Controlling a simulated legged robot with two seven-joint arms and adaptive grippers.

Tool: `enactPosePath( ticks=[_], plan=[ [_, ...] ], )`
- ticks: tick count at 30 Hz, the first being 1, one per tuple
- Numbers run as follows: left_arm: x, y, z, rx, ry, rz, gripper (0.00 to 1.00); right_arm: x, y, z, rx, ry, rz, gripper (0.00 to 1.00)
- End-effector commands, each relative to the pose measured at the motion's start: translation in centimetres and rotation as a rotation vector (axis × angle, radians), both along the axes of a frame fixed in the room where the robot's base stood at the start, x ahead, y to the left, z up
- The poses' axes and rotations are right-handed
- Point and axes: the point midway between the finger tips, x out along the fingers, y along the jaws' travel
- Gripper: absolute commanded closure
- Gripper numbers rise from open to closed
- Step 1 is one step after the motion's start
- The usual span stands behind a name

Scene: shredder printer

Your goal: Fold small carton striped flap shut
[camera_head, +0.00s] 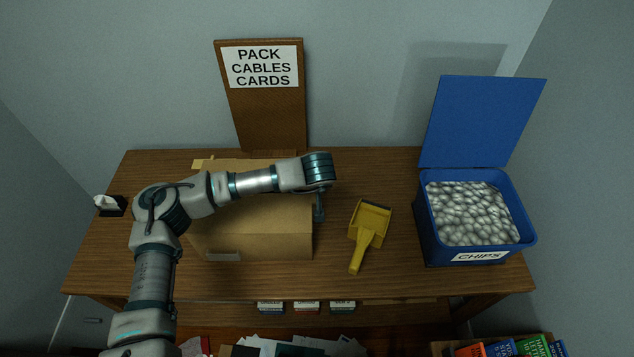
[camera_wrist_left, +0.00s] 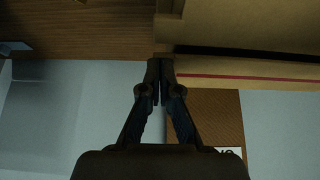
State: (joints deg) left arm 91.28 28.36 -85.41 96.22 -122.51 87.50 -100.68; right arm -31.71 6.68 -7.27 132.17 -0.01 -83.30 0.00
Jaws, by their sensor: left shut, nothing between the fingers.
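The brown carton (camera_head: 265,237) stands on the table, partly hidden behind my left arm. In the left wrist view, a tan flap with a red stripe (camera_wrist_left: 245,78) runs along the carton's edge (camera_wrist_left: 245,25). My left gripper (camera_head: 319,214) points down by the carton's right side. In the left wrist view its fingertips (camera_wrist_left: 160,64) are together and empty, close to the end of the striped flap. I cannot tell whether they touch it. My right gripper is not in view.
A yellow scoop (camera_head: 367,228) lies right of the carton. A blue bin (camera_head: 430,225) of grey chips with its lid raised stands further right. A sign board (camera_head: 272,120) leans at the back wall. A small black holder (camera_head: 110,207) sits at the left edge.

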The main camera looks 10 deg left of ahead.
Motion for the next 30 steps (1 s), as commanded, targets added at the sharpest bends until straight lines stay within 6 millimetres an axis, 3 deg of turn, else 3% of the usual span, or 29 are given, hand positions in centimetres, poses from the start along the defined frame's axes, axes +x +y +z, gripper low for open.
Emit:
enactPosePath(
  ticks=[17,30],
  plan=[
    [0.1,0.0,0.0,0.0,0.0,0.0,1.0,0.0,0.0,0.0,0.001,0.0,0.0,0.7],
    [1.6,0.3,0.3,-0.001,0.0,0.0,1.0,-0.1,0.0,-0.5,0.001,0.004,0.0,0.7]
  ],
)
